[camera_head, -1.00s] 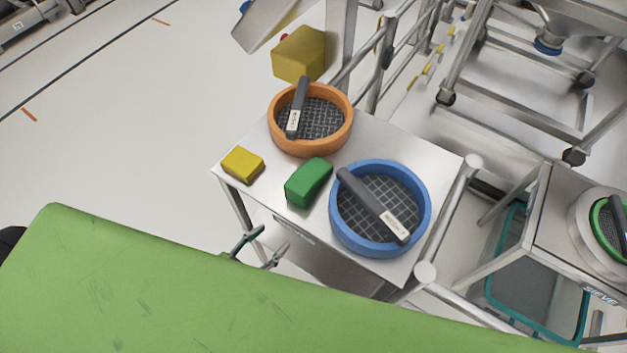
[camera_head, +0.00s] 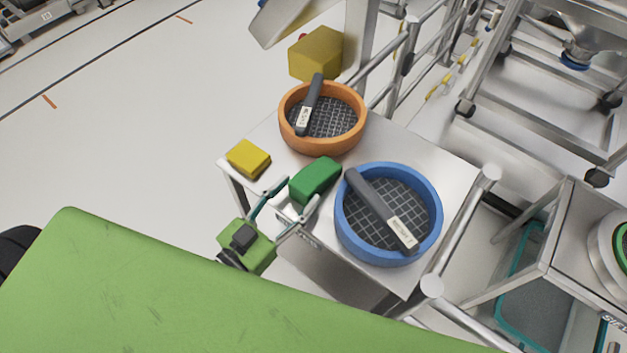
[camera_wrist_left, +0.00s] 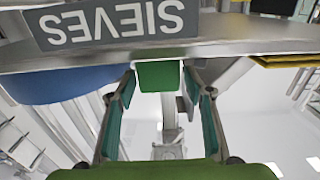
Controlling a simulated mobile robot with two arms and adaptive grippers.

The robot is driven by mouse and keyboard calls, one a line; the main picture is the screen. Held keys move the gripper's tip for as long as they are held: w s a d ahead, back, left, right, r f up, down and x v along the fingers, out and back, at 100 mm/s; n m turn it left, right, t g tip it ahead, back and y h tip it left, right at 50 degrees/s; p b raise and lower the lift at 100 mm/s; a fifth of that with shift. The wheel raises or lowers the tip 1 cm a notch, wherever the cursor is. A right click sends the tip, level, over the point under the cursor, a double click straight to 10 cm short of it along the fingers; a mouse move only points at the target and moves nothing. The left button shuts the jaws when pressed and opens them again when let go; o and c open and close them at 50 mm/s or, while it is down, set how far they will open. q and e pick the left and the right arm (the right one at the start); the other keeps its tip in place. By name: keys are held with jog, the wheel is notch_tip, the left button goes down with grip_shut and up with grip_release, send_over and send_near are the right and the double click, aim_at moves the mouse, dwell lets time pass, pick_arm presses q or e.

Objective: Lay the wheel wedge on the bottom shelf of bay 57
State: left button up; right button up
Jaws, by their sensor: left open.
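No wheel wedge or bay 57 can be made out for certain. A green block (camera_head: 315,181) lies at the near edge of a steel table (camera_head: 262,139). My left gripper (camera_head: 297,192) is open at that edge, its two teal-padded fingers pointing toward the green block. In the left wrist view, the green block (camera_wrist_left: 160,75) shows between the fingertips of the left gripper (camera_wrist_left: 160,82), with no clear grip on it. A small yellow block (camera_head: 248,159) lies to the left on the table. My right gripper is not in view.
A sign reading SIEVES (camera_wrist_left: 110,22) is on the table's edge. Metal rails stand at right; open floor lies left.

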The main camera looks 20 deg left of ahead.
aim_at(315, 172)
pick_arm(q)
jog(key=x, duration=0.6)
jog(key=shift+w+d+r+b, duration=0.15)
jog(key=shift+w+b, duration=0.05)
jog(key=shift+b, duration=0.2)
jog(key=shift+s, duration=0.1)
jog(key=c, duration=1.2)
jog(key=shift+r, duration=0.1)
jog(key=shift+c, duration=0.5)
jog(key=shift+r, duration=0.15)
